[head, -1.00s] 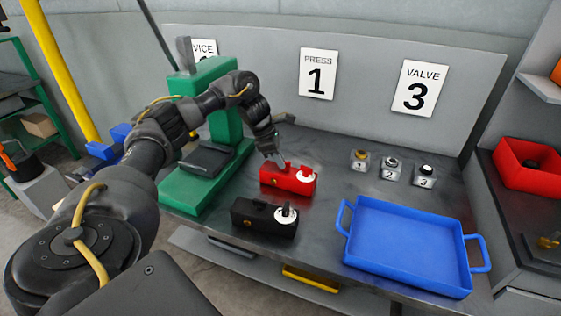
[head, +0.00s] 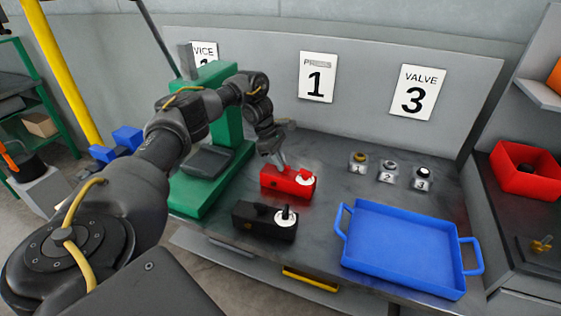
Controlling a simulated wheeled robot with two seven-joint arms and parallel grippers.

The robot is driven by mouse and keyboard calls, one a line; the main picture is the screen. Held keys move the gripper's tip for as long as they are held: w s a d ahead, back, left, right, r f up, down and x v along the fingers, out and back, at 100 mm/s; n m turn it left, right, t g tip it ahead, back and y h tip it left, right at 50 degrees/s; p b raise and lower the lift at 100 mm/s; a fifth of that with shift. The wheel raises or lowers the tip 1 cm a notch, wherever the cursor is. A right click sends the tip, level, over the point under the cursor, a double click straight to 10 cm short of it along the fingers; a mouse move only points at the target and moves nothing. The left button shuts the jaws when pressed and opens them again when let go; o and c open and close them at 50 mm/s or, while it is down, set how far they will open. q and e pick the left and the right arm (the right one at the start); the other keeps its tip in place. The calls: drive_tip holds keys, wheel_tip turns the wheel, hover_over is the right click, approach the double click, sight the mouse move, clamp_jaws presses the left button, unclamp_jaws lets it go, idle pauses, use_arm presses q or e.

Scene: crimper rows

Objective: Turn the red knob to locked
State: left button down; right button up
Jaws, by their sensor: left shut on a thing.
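A red box (head: 275,184) sits on the dark metal bench, with a white round dial (head: 305,180) at its right end. A small red knob (head: 305,174) stands on the dial; its exact pointing and the dial's marks are too small to read. My left gripper (head: 281,163) reaches down from the upper left to the top of the red box, left of the dial. Its fingers look shut on the raised red part there, which they partly hide. The knob appears apart from the fingers. My right gripper is not in view.
A black box (head: 258,222) with a similar white dial stands in front of the red one. A green press (head: 205,185) is at left, a blue tray (head: 400,285) at right. Several small numbered blocks (head: 387,172) stand behind the tray. A red bin (head: 520,180) is far right.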

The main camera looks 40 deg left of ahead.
use_arm(q)
drive_tip(key=c, duration=1.5)
unclamp_jaws()
drive_tip(key=p+v, duration=0.1)
drive_tip(key=v, duration=0.9)
drive_tip(key=shift+a+r, duration=0.1)
drive_tip(key=shift+r, duration=0.3)
